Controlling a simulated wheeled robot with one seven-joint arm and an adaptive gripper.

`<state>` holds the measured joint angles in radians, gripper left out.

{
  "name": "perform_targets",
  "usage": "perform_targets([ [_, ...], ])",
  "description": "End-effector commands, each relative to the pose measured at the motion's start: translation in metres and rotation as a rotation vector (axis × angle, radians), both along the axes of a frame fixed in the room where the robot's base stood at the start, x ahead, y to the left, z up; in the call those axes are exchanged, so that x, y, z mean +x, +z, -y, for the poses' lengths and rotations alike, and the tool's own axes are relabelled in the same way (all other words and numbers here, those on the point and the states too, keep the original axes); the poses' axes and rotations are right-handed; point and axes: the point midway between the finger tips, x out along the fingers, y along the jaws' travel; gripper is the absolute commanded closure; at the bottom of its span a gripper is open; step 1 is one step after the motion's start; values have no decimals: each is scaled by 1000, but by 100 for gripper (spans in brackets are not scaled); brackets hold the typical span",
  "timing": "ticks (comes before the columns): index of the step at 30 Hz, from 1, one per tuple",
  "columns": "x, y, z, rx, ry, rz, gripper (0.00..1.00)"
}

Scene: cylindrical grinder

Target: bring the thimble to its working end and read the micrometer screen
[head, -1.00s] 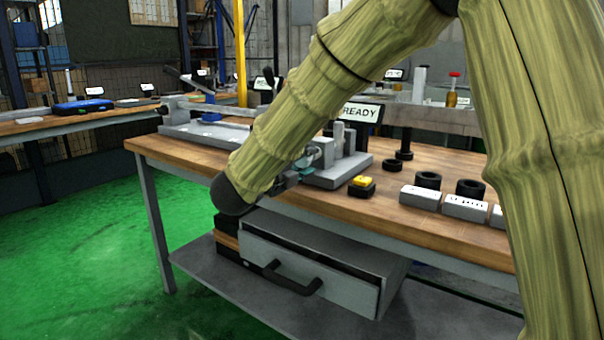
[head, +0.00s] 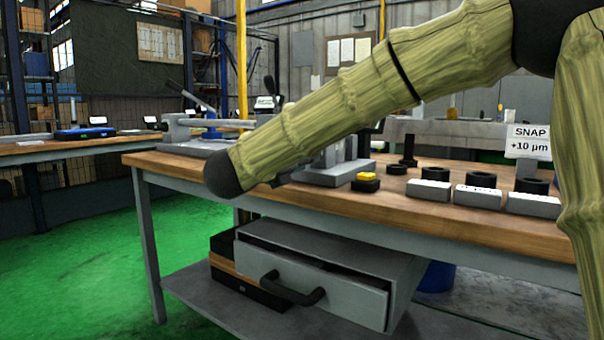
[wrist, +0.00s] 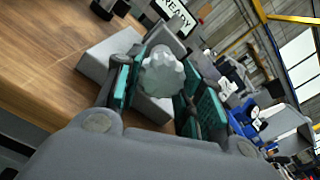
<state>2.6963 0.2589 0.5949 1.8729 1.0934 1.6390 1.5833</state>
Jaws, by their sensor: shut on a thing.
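In the wrist view the thimble, a pale faceted knob (wrist: 162,72), sits between the teal-padded fingers of my gripper (wrist: 163,88). My gripper is shut on it. Behind it is the grey micrometer stand (wrist: 105,55) on the wooden bench. The micrometer screen (wrist: 176,14) stands beyond, tilted in the wrist view and partly cut off by the top edge; it reads "READY". In the head view the stand (head: 335,174) shows only in part behind my arm. The screen, the thimble and most of my gripper are hidden there.
A yellow-topped black button box (head: 366,182) stands right of the stand on the bench (head: 420,212). Grey blocks (head: 428,190) and black rings (head: 481,179) lie farther right, near a "SNAP +10 µm" sign (head: 529,143). A grey drawer (head: 330,285) stands partly open below.

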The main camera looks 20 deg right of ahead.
Motion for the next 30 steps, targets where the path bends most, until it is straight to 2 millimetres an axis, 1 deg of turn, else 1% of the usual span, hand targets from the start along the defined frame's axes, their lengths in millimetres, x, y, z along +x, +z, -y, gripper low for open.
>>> perform_targets([
  [1,0,-7,0,18,-2,18,86],
  [12,0,-3,0,97,-2,121,86],
  [27,0,-1,0,107,-3,135,86],
  [28,0,-1,0,107,-3,135,58],
  [30,0,-1,0,107,-3,135,46],
])
